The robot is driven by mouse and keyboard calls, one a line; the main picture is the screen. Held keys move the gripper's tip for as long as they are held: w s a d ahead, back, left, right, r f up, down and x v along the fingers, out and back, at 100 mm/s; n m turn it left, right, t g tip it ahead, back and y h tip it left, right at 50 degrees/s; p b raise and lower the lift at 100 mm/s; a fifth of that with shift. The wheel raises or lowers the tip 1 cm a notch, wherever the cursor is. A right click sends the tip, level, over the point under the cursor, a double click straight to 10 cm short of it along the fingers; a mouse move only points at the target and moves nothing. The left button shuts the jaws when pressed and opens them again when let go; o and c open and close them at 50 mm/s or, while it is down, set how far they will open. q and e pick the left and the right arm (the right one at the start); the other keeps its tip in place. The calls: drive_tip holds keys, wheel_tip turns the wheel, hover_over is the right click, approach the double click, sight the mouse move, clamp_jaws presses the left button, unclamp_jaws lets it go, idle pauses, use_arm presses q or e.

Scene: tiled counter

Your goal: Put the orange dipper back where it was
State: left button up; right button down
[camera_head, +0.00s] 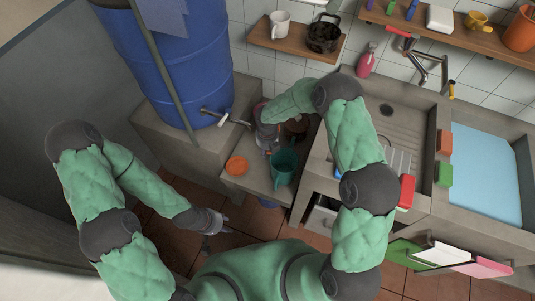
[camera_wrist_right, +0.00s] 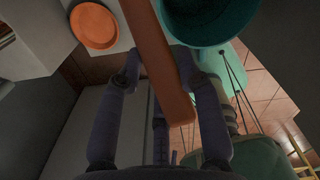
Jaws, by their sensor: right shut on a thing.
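In the right wrist view, my right gripper (camera_wrist_right: 158,75) is shut on a long orange-brown handle (camera_wrist_right: 158,65), which looks like the orange dipper's. The handle runs from the top edge down between the fingers, and its far end is out of that view. In the head view, my right gripper (camera_head: 268,138) is over the low concrete ledge, near the tap, and partly hidden by its own arm. A dark reddish-brown round shape (camera_head: 298,127) beside it may be the dipper's cup. My left gripper (camera_head: 215,222) hangs low over the floor, apart from everything; its jaw opening is unclear.
A teal mug-like vessel (camera_head: 284,166) and an orange round dish (camera_head: 237,166) stand on the ledge close to my right gripper. A blue barrel (camera_head: 185,60) with a tap (camera_head: 222,117) is behind at left. The sink counter (camera_head: 345,95) bounds the right side.

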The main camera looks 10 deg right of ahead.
drive_tip(key=shift+w+d+f+b, duration=0.2)
drive_tip(key=shift+w+f+b, duration=0.15)
drive_tip(key=shift+w+f, duration=0.85)
drive_tip(key=f+b, duration=0.1)
drive_tip(key=f, duration=0.2)
drive_tip(key=shift+w+f+b, duration=0.2)
drive_tip(key=shift+f+b, duration=0.15)
drive_tip(key=shift+b, duration=0.05)
